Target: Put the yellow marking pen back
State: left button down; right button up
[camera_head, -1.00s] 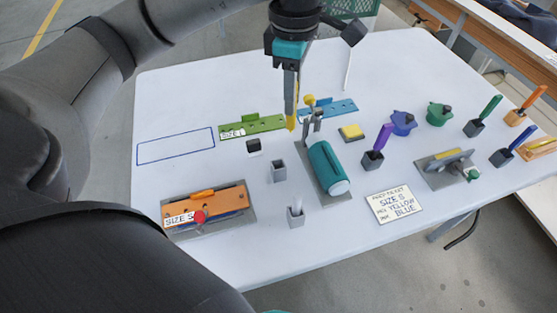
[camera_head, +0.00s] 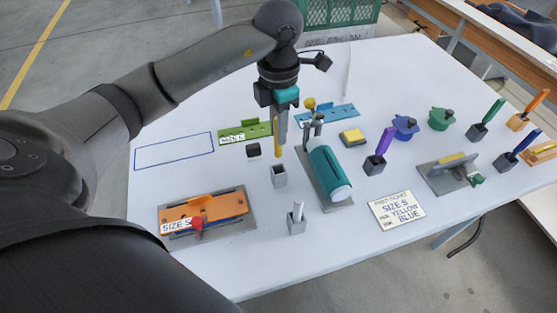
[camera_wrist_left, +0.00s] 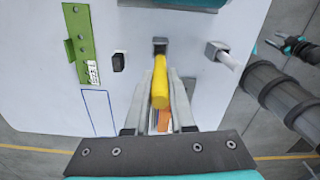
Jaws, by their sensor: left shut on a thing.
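The yellow marking pen (camera_head: 278,147) hangs upright, pointing down, from my left gripper (camera_head: 280,130), which is shut on it. In the head view its lower end is just above an empty grey square holder (camera_head: 279,176); a small gap shows between them. In the left wrist view the pen (camera_wrist_left: 160,82) stands between the fingers, its far end close to the dark opening of the holder (camera_wrist_left: 160,44). The upper part of the pen is hidden by the fingers in the head view. A teal and dark gripper (camera_wrist_left: 300,48), apparently my right one, shows small in the wrist view, its jaws unclear.
A holder with a white pen (camera_head: 297,220) stands in front. A black-topped block (camera_head: 253,151) is left of the empty holder, and a teal cylinder press (camera_head: 329,172) is right. The orange press (camera_head: 204,212) is front left. A blue-outlined area (camera_head: 174,151) is bare.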

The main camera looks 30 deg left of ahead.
aim_at(279, 157)
pick_arm(q)
notch_tip(279, 157, down, 10)
jog(key=shift+r+b, duration=0.25)
jog(key=shift+b, duration=0.3)
jog(key=shift+f, duration=0.1)
jog(key=c, duration=0.8)
grip_release()
jog(key=shift+o, duration=0.2)
jog(key=shift+r, duration=0.3)
notch_tip(279, 157, up, 12)
jog(key=shift+f+p, duration=0.15)
jog(key=shift+p, duration=0.65)
